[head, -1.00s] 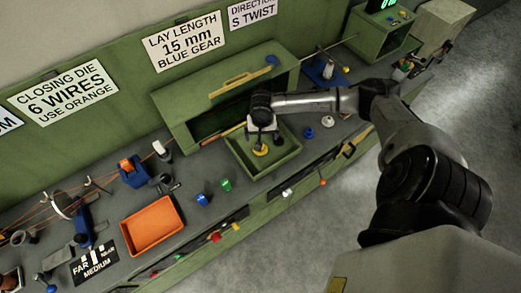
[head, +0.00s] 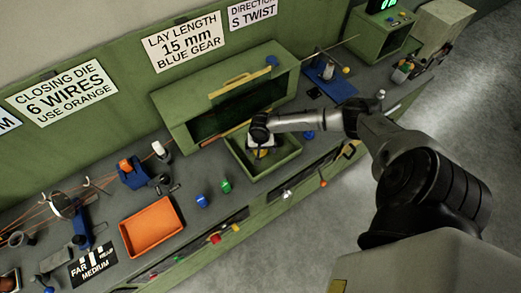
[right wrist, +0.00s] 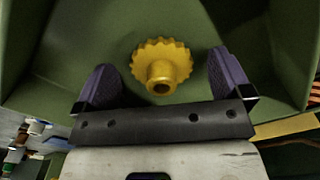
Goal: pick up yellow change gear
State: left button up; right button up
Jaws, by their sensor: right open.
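The yellow change gear (right wrist: 161,66) lies in a green tray (head: 284,164) on the bench. It has a toothed rim and a round hub with a dark bore that faces my right wrist camera. In the head view the gear (head: 262,154) is partly hidden by my right gripper (head: 262,146), which is down at the tray. In the right wrist view my right gripper (right wrist: 163,72) is open, with a purple-padded finger on each side of the gear and a visible gap to both. My left gripper is not in view.
The tray's walls stand close around my right gripper. A green cabinet (head: 183,108) is just behind the tray. Blue (head: 202,201) and green (head: 225,187) knobbed pieces stand left of it, with an orange tray (head: 151,227) farther left.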

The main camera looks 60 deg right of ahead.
jog(key=shift+f, duration=0.15)
jog(key=shift+c, duration=0.4)
jog(key=c, duration=1)
